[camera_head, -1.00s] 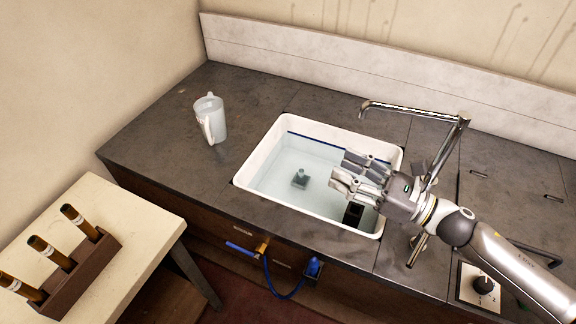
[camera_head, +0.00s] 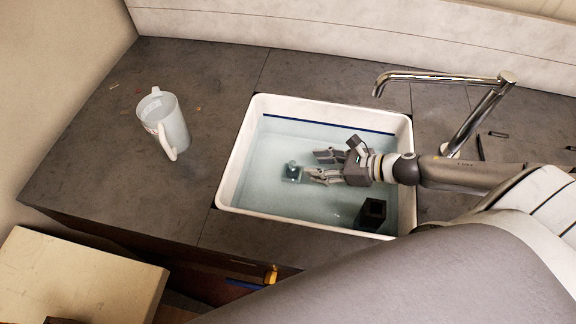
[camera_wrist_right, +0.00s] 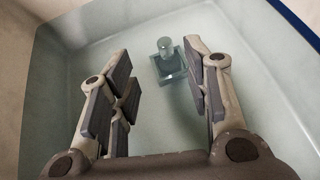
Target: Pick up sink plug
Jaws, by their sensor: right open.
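The sink plug (camera_head: 292,171), a small dark square piece with an upright rounded knob, sits in the water on the floor of the white sink (camera_head: 232,165). In the right wrist view the plug (camera_wrist_right: 168,62) shows beyond the fingertips, between the two fingers and closer to the right one. My right gripper (camera_head: 314,166) is open and empty, reaching into the sink from the right. Its fingertips are just right of the plug, and I see no clear contact. My left gripper is not in view.
A black open box (camera_head: 371,212) stands in the sink at the front right. A chrome faucet (camera_head: 440,77) reaches over the back right. A clear jug (camera_head: 164,124) stands on the dark counter (camera_head: 100,150) to the left. My arm covers the front right.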

